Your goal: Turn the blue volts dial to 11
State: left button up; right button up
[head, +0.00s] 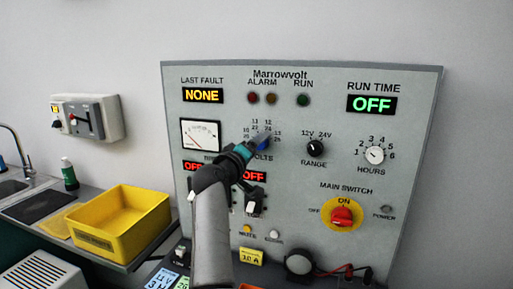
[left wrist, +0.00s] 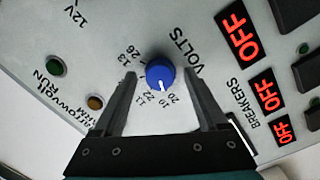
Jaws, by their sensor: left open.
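The blue volts dial (left wrist: 160,74) sits on the grey panel, with a white pointer mark towards the bottom of the left wrist view. The mark is near the 10/20 and 11/22 labels; I cannot tell exactly which it meets. In the head view the dial (head: 263,144) is partly hidden by my left gripper (head: 252,146). In the left wrist view that gripper (left wrist: 158,80) is open, its fingertips on either side of the dial, with gaps visible. I cannot tell how deep the fingertips reach. My right gripper is not in view.
The black range knob (head: 315,148) is right of the volts dial, with the hours knob (head: 375,155) beyond. Below are breaker switches (head: 255,203) and a red main switch (head: 342,216). A yellow bin (head: 120,222) stands on the left bench.

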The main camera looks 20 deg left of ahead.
pick_arm(q)
jog(key=shift+c, duration=0.2)
grip_shut()
dwell(0.4)
jog(key=shift+m+g+y+p, duration=0.35)
jog(key=shift+m+p, duration=2.2)
jog(key=shift+m, duration=1.65)
